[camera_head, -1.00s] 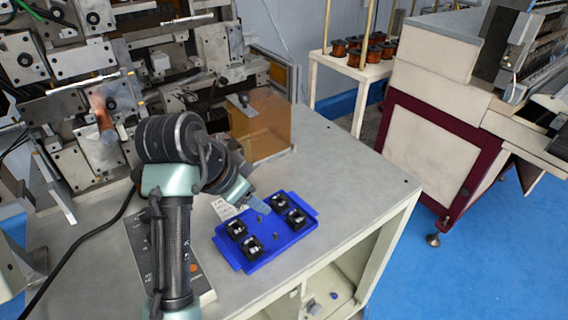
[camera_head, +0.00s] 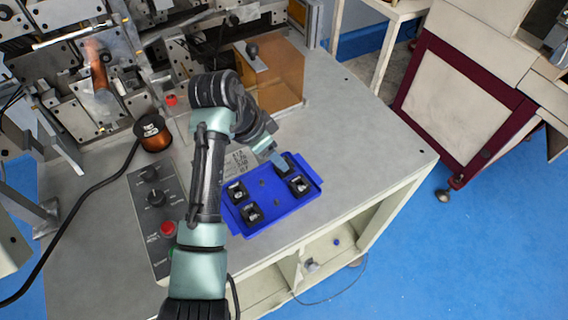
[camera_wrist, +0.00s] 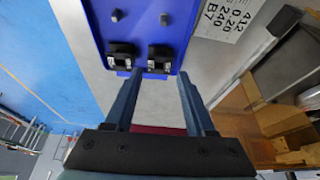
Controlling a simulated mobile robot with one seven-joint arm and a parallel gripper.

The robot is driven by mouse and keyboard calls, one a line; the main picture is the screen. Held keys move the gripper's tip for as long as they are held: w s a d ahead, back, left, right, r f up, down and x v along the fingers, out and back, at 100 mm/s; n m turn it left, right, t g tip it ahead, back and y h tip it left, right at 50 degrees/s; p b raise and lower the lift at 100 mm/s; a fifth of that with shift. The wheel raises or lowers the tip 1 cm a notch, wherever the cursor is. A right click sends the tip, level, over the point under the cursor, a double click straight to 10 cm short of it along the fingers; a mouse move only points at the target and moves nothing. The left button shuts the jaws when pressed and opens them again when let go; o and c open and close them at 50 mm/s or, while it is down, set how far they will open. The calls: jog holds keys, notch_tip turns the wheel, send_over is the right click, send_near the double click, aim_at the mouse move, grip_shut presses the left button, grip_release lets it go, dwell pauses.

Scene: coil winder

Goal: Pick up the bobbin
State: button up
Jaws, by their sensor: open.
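Several small black bobbins sit on a blue tray (camera_head: 268,226): one at the front (camera_head: 251,213), one at the left (camera_head: 237,191), one at the right (camera_head: 299,185) and one at the back (camera_head: 288,165). My gripper (camera_head: 276,158) is at the tray's back edge and partly covers the back bobbin. In the wrist view my gripper (camera_wrist: 158,82) is open and empty. Two bobbins show past its fingertips: one (camera_wrist: 160,58) lines up between the fingers, the other (camera_wrist: 121,55) lies by the left finger. Contact cannot be told.
Bare pegs stand on the tray between the bobbins. A copper-wound spool (camera_head: 153,133) stands left of my arm, near a control box (camera_head: 157,205) with knobs and a red button. The winding machine and an amber panel (camera_head: 281,78) stand behind. The table right of the tray is clear.

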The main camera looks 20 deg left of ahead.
jog(key=p+x, duration=0.1)
jog(key=x, duration=0.4)
jog(key=shift+r, duration=0.1)
grip_shut()
